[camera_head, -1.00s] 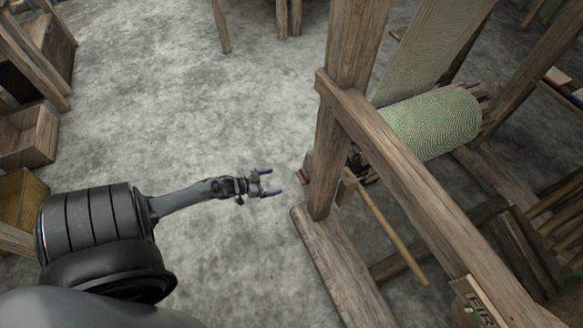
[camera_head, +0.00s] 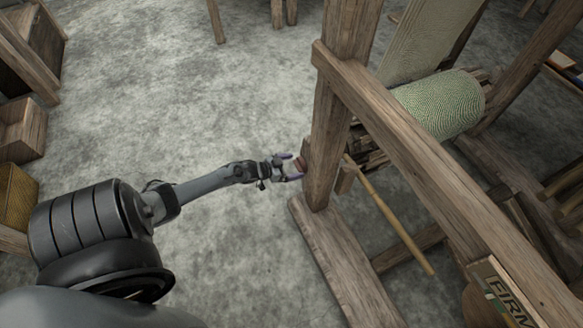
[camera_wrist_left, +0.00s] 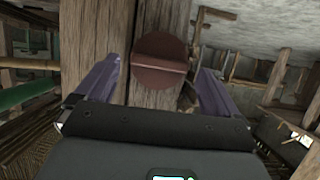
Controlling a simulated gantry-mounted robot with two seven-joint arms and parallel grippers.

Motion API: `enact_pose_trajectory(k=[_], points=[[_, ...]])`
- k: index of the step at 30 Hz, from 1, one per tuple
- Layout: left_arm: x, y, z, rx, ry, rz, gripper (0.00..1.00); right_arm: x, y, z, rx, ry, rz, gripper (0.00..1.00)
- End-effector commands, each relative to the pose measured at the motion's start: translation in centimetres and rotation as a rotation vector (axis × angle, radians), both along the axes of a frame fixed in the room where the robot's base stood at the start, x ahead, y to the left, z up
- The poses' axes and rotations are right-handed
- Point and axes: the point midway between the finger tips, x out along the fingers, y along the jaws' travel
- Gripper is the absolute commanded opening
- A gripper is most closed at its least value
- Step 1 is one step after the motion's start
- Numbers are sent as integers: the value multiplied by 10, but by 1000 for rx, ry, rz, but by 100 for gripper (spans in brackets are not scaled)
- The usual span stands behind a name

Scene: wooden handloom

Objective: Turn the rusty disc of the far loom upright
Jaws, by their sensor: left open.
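The rusty disc (camera_wrist_left: 159,48) is a round red-brown plate with a raised bar across it, lying roughly level in the left wrist view. It sits on the face of the wooden loom post (camera_head: 329,135). In the head view only a small reddish edge of the disc (camera_head: 300,164) shows beside the post. My left gripper (camera_head: 293,167) is open, with its purple fingers pointing at the post. In the left wrist view its fingers (camera_wrist_left: 160,72) stand on either side of the disc, with gaps to both sides. My right gripper is in neither view.
The loom's long beam (camera_head: 420,150) runs from the post to the lower right. A thin wooden stick (camera_head: 392,218) hangs beside it, and a green cloth roll (camera_head: 442,104) lies behind. The grey floor (camera_head: 190,110) left of the post is clear. Wooden boxes (camera_head: 22,130) stand at far left.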

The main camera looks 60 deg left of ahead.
Motion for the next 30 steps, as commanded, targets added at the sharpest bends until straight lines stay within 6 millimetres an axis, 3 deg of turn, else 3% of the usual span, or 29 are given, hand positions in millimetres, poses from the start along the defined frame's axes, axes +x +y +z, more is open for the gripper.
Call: enact_pose_trajectory(k=[7, 18, 30], points=[[0, 0, 0, 0, 1, 0, 93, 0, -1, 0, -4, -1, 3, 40], [0, 0, 0, 0, 0, 0, 40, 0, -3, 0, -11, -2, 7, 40], [0, -2, 2, 87, -6, 0, 40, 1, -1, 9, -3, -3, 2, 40]])
